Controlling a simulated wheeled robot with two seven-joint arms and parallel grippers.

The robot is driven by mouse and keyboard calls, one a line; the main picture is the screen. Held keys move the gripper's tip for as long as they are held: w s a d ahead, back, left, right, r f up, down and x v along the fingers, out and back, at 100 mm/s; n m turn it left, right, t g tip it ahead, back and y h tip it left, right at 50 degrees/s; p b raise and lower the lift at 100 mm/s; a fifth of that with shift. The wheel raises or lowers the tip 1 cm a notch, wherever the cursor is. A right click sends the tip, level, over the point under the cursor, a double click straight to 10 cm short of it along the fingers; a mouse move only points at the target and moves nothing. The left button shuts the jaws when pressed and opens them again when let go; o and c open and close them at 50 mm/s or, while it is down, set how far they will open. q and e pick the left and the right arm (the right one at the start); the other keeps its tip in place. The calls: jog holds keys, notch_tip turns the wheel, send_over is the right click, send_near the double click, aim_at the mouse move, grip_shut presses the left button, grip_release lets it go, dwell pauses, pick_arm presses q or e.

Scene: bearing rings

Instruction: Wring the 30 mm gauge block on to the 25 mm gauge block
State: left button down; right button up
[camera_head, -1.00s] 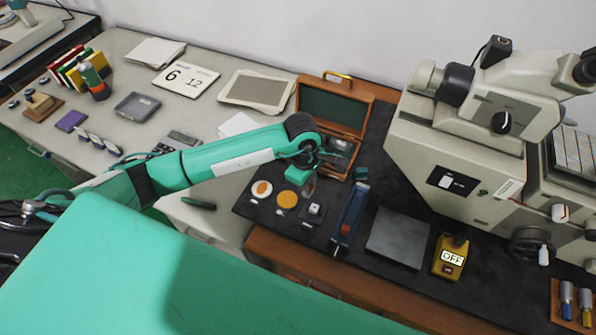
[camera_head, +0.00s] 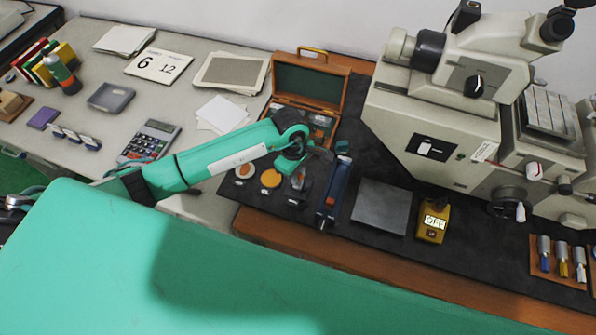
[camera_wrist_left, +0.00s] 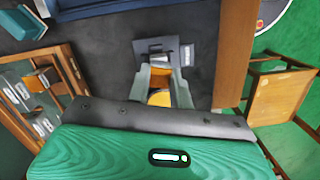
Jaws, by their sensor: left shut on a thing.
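My left gripper (camera_head: 299,184) is low over a small dark stand (camera_head: 290,202) on the black mat. It also shows in the left wrist view (camera_wrist_left: 161,84), with its fingers shut on a shiny steel gauge block (camera_wrist_left: 159,81) that has an orange reflection. The held block is right at the stand (camera_wrist_left: 146,46), which has a pale label. Another steel face (camera_wrist_left: 158,56) shows just beyond the fingertips, probably the block on the stand. I cannot tell whether the two touch, nor read their sizes.
An open wooden case (camera_head: 308,86) with blocks stands behind the gripper.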

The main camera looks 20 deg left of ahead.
pick_arm(q)
jog(key=m+b, duration=0.3)
jog(key=shift+w+f+b, duration=0.1)
jog(key=shift+f+b, duration=0.2)
jog(key=shift+f, duration=0.05)
jog(key=shift+m+b, duration=0.6)
jog(key=shift+b, duration=0.05)
jog(key=shift+r+m, duration=0.25)
jog(key=shift+m, duration=0.15)
jog(key=shift+f+b, duration=0.25)
jog(key=shift+b, duration=0.55)
jog(key=shift+b, duration=0.5)
jog(key=shift+f+b, duration=0.3)
jog(key=shift+b, duration=0.1)
dwell(0.9)
jog(key=shift+f+n+b, duration=0.1)
jog(key=shift+n+b, duration=0.7)
jog(key=shift+n, duration=0.8)
jog(key=shift+n+b, duration=0.65)
jog(key=shift+n, duration=0.65)
